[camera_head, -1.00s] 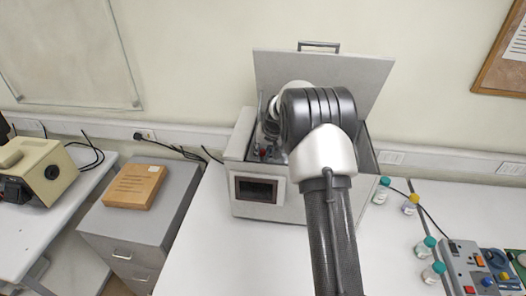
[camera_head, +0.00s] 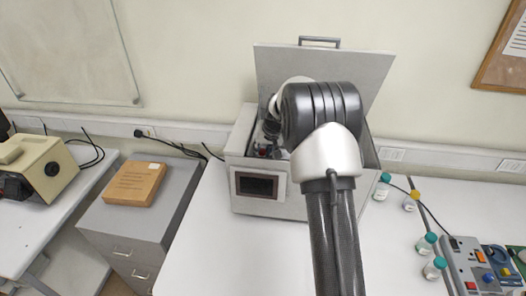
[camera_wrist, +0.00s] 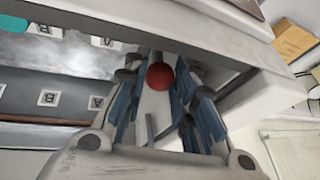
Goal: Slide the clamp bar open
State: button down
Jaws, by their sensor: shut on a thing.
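The tester (camera_head: 257,203) is a light box with a dark display, and its grey lid (camera_head: 330,80) stands open. My arm reaches over it and hides much of the inside. In the wrist view my gripper (camera_wrist: 159,72) is shut with its blue-grey fingers around a round red knob (camera_wrist: 160,77). The knob seems to be the handle of the clamp bar; the bar itself cannot be clearly told apart. Small red parts (camera_head: 263,152) show inside the box at the left in the head view.
Square plates marked A and B (camera_wrist: 48,97) lie inside the box. Capped bottles (camera_head: 381,191) and a control panel (camera_head: 470,263) stand on the table at right. A cardboard box (camera_head: 135,184) lies on the grey cabinet. The table front is clear.

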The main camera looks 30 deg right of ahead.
jog(key=c, duration=1.7)
grip_release()
jog(key=shift+s+a+f, duration=0.15)
jog(key=shift+s+f, duration=0.05)
jog(key=shift+o, duration=0.6)
jog(key=shift+a+r, duration=0.1)
jog(key=shift+r, duration=0.05)
jog(key=shift+w, duration=0.1)
jog(key=v, duration=1.2)
